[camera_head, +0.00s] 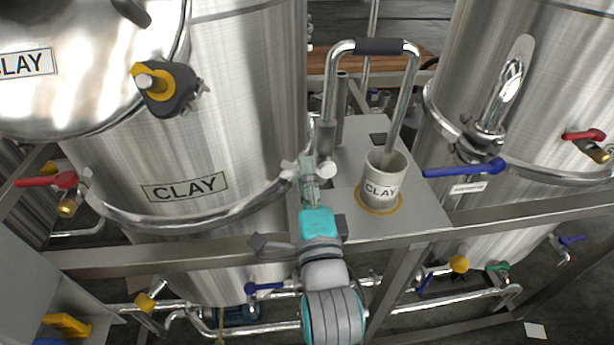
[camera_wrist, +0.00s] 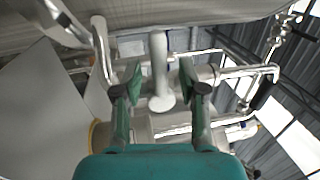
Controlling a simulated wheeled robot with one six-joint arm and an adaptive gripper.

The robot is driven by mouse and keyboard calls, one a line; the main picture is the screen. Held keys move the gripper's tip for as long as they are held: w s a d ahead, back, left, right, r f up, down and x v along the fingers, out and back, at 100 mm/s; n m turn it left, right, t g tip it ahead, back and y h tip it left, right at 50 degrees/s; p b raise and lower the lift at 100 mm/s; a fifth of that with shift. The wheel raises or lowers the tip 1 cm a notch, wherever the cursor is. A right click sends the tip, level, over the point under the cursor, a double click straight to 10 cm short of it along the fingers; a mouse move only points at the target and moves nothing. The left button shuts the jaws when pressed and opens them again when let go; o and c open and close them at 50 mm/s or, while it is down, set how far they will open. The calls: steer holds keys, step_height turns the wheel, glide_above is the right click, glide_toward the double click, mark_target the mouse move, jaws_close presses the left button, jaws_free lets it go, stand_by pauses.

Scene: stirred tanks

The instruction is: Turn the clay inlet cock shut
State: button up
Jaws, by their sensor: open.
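The steel tank (camera_head: 250,90) marked CLAY fills the left of the head view. My gripper (camera_head: 309,172) is beside its right side, near the band around the tank. In the wrist view my gripper (camera_wrist: 160,80) is open, with a pale lever-like piece (camera_wrist: 159,72) between its two green-padded fingers. The fingers stand apart on either side of it, and no grip shows. This piece looks like a cock handle, but I cannot tell its turn position. In the head view my gripper hides most of the cock.
A cup marked CLAY (camera_head: 384,193) stands on the steel shelf (camera_head: 345,225) to the right. A second tank (camera_head: 530,60) with a blue lever (camera_head: 465,170) is farther right. Frame rails run below.

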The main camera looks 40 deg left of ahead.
steer(key=v, duration=1.2)
stand_by(0.4)
steer(key=s+d+f+n+t+h, duration=0.15)
steer(key=d+f+h, duration=0.25)
steer(key=d+f, duration=0.65)
steer(key=s+d+f+n+t+h, duration=0.15)
steer(key=d+f+h, duration=0.45)
steer(key=d, duration=0.8)
steer(key=s+d+f+n+h, duration=0.2)
steer(key=s+d, duration=0.4)
steer(key=s, duration=0.2)
steer(key=s+d+f+n+g+h, duration=0.1)
steer(key=s+d+f+n+h, duration=0.2)
steer(key=s+d, duration=0.4)
steer(key=s, duration=0.2)
steer(key=shift+s+d+h, duration=0.2)
steer(key=shift+s+h, duration=0.1)
